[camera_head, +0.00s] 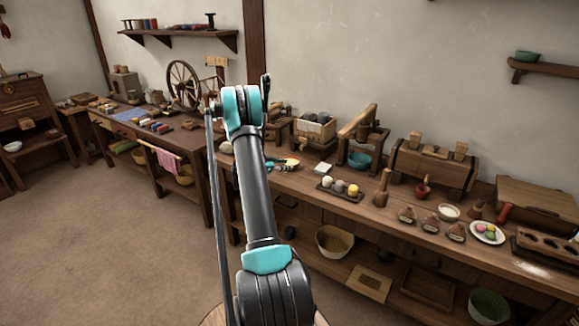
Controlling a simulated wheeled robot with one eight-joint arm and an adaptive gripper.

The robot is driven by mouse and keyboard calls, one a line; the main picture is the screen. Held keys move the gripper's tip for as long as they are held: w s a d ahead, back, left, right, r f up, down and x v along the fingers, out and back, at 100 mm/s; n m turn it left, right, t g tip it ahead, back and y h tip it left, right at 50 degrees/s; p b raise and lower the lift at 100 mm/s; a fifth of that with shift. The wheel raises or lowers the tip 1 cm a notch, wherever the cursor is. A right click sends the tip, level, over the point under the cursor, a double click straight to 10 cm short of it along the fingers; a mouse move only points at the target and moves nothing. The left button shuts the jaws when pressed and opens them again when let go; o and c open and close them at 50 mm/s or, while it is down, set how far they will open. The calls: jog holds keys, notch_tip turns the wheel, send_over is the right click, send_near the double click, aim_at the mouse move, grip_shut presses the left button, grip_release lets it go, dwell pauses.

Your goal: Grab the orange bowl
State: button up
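A small orange shape (292,161), probably the orange bowl, shows on the long wooden counter just right of my arm. It is too small and partly covered to make out its full form. My gripper (277,166) is dark with teal parts, mostly behind my raised arm, and appears beside the orange shape. I cannot tell whether they touch or whether the fingers are open or shut.
A wooden chest (432,172) is farther right. Open floor (110,255) lies at left.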

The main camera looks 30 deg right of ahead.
aim_at(295, 167)
jog(key=shift+s+x, duration=0.15)
jog(key=shift+x, duration=1.4)
jog(key=shift+s+x, duration=0.1)
jog(key=shift+x, duration=1.45)
grip_shut()
